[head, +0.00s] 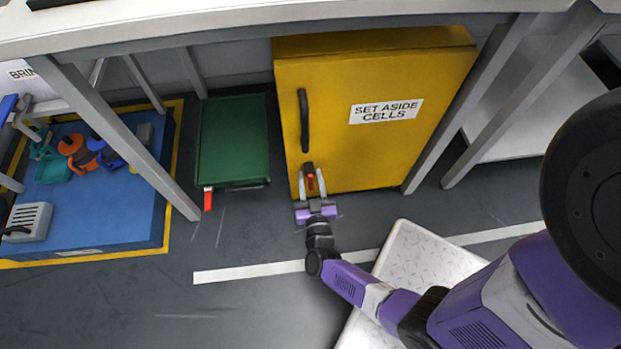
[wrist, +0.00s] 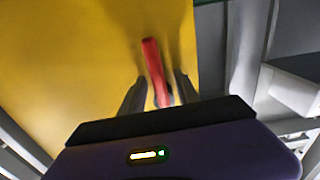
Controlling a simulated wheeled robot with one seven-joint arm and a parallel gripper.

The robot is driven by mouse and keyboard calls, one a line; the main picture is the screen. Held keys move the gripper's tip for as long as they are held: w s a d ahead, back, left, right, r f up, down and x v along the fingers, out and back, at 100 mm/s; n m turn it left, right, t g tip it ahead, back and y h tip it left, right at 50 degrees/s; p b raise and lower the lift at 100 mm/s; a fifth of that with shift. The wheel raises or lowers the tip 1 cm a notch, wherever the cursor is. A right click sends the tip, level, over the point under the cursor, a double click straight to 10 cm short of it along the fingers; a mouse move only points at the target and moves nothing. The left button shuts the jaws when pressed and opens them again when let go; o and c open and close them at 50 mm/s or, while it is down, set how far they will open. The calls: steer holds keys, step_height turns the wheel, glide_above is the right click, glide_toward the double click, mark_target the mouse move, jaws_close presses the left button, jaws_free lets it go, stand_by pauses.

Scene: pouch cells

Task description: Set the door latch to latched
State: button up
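The yellow cabinet (head: 350,150) stands under the bench with its door closed. The door carries a black handle (head: 304,120) and a "SET ASIDE CELLS" label (head: 387,111). The door latch, with a red lever (head: 310,182), sits at the door's lower left. My gripper (head: 313,176) is at the latch, its two fingers apart on either side of the red lever. In the wrist view the red lever (wrist: 154,68) tilts slightly and stands between the fingers (wrist: 159,88), with a gap visible on each side. Whether a finger touches it is unclear.
A green tray-like unit (head: 234,140) with a red tab (head: 208,199) stands left of the cabinet. A blue platform (head: 110,210) with several items is farther left. Grey bench legs (head: 115,135) flank the area. A white speckled surface (head: 425,262) is near my arm.

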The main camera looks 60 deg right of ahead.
jaws_close()
stand_by(1.4)
